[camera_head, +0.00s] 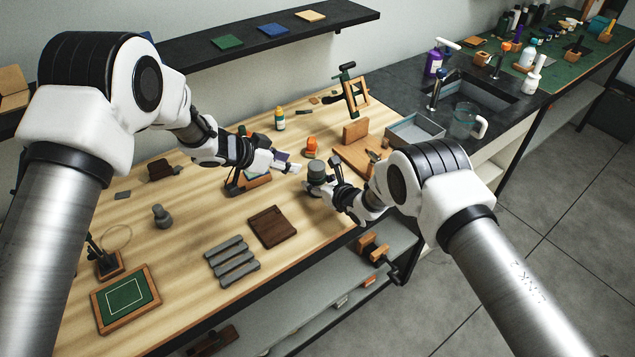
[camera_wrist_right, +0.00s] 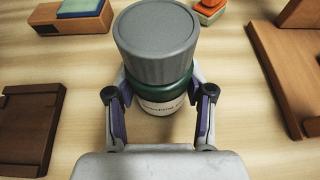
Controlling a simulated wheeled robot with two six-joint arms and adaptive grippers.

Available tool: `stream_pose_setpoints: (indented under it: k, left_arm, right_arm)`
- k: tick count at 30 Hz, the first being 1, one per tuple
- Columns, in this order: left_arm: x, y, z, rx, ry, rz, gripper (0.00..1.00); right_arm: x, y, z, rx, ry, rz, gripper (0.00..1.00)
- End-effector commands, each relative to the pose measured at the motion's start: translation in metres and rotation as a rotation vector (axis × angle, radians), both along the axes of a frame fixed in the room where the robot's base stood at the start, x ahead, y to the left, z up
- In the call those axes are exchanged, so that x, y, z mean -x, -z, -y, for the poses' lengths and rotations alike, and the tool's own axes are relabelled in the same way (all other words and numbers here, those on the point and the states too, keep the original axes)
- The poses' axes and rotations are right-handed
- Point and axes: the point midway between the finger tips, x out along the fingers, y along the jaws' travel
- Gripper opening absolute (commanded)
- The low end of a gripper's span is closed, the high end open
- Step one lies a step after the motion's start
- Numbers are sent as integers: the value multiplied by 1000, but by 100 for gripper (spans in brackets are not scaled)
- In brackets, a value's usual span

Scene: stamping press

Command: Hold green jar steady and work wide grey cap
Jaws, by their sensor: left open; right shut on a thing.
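The green jar (camera_wrist_right: 166,90) stands upright on the wooden table, with a pale label on its front. The wide grey cap (camera_wrist_right: 157,38) sits on top of it; it also shows in the head view (camera_head: 317,168). My right gripper (camera_wrist_right: 160,100) is shut on the jar's body below the cap, one finger on each side. In the head view my right gripper (camera_head: 322,188) is small and partly hidden by its wrist. My left gripper (camera_head: 292,168) is open, a little to the left of the cap and apart from it.
A dark wooden board (camera_head: 270,227) and a grey slatted rack (camera_head: 232,261) lie in front of the jar. An orange stamp-like piece (camera_head: 311,147) stands behind it. A wooden stand (camera_head: 360,150) is to the right. A small yellow-green bottle (camera_head: 280,119) stands farther back.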

Motion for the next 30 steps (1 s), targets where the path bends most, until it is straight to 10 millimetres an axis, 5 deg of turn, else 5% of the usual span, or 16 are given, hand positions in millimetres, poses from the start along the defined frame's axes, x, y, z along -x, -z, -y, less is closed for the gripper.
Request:
stream_pose_setpoints:
  k: [3, 4, 8, 30]
  left_arm:
    - [0, 0, 0, 0, 0, 0, 42]
    - [0, 0, 0, 0, 0, 0, 42]
    - [0, 0, 0, 0, 0, 0, 42]
    - [0, 7, 0, 0, 0, 0, 42]
  right_arm:
    - [1, 2, 0, 2, 0, -4, 0]
    - [1, 2, 0, 2, 0, -5, 42]
    - [1, 2, 0, 2, 0, -5, 0]
    - [2, 6, 0, 3, 0, -8, 0]
